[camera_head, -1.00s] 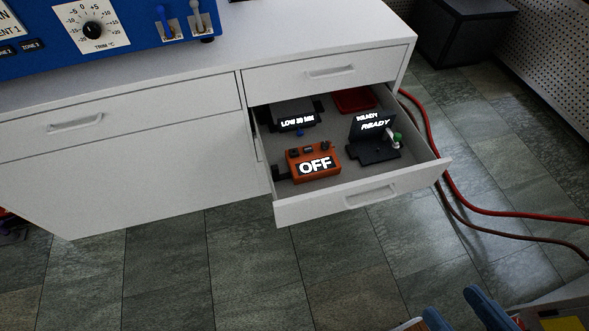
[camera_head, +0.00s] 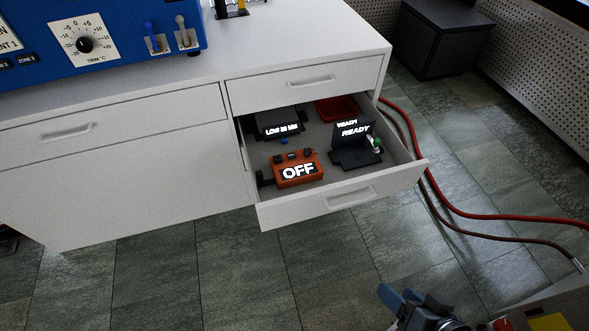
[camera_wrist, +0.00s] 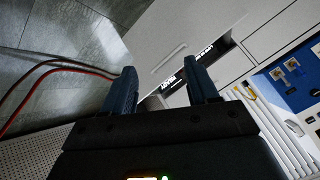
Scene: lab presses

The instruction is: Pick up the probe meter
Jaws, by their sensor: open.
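An open drawer (camera_head: 318,213) holds several devices, none legibly named as the probe meter. An orange box (camera_head: 297,170) with a lit "OFF" display lies at the front left. A dark device (camera_head: 277,123) reading "LOW 20 MM" is behind it. A black device (camera_head: 356,146) with an upright "READY" panel and a green-tipped part is at the right. My gripper (camera_head: 399,294) is open and empty, outside the drawer towards the lower right. In the wrist view its spread blue fingers (camera_wrist: 160,68) point towards the drawer, whose contents are mostly hidden there.
A red tray (camera_head: 335,110) sits at the drawer's back. The white cabinet (camera_head: 110,170) carries a blue machine (camera_head: 120,35). Red hoses (camera_head: 450,208) run along the floor at right, near a dark box (camera_head: 440,40). Floor before the drawer is clear.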

